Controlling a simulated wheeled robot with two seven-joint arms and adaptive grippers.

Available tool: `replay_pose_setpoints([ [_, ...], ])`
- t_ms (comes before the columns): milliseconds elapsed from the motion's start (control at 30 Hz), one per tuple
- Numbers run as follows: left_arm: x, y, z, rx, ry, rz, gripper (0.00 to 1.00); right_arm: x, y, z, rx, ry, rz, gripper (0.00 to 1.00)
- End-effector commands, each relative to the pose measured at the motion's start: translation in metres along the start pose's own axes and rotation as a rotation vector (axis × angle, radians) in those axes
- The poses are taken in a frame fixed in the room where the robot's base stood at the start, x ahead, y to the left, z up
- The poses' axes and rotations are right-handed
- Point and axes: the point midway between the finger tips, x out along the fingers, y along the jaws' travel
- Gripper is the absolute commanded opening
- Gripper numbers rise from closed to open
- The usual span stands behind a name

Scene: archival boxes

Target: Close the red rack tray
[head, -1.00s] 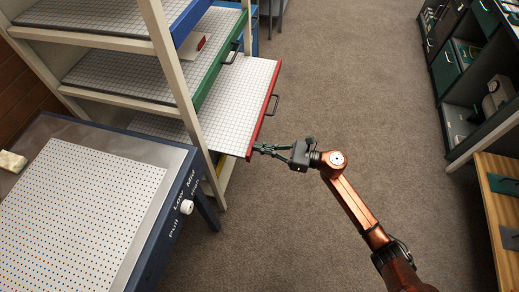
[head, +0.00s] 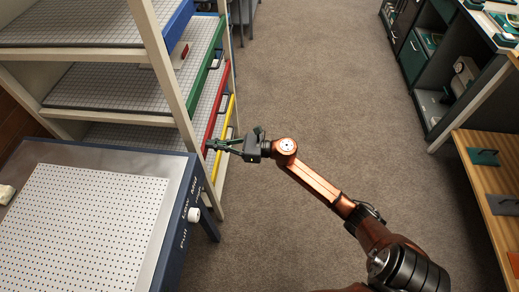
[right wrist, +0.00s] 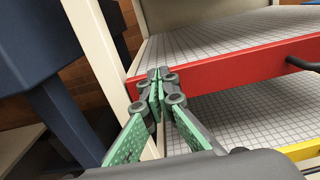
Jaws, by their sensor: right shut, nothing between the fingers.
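The red rack tray (head: 214,108) sits in the shelf rack, with its red front roughly in line with the rack's front; I cannot tell if it is fully flush. In the right wrist view its red front (right wrist: 235,67) runs across the upper right, with a dark handle (right wrist: 303,63). My right gripper (head: 210,146) is shut and empty, its fingertips at the near end of the red front. In the right wrist view the fingertips (right wrist: 158,76) overlap the front's left end, beside the rack post; contact is hard to tell. My left gripper is out of view.
A yellow-fronted tray (head: 227,122) lies below the red one, a green-fronted tray (head: 204,68) above it. A cream rack post (head: 166,70) stands close left of my gripper. A perforated-top table (head: 85,225) is at lower left. The carpet (head: 320,80) is clear.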

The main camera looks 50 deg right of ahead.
Motion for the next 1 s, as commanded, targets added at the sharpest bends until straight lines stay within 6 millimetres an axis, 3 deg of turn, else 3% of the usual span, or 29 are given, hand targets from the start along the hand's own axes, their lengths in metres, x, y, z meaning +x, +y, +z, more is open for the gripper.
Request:
replay_pose_setpoints([
  [267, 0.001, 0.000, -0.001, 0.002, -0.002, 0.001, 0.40, 0.002, 0.000, 0.002, -0.002, -0.003, -0.001, 0.00],
  [467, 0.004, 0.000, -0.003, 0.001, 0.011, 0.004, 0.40, -0.011, -0.001, 0.000, 0.000, -0.001, 0.006, 0.00],
  [567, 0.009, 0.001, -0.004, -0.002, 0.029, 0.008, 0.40, -0.024, -0.001, -0.002, 0.000, 0.002, 0.014, 0.00],
  [800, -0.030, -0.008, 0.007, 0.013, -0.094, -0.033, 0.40, -0.080, -0.001, 0.005, 0.000, -0.003, 0.013, 0.00],
  [1000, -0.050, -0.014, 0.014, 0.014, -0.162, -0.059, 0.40, -0.110, -0.001, 0.003, 0.000, -0.002, 0.015, 0.00],
])
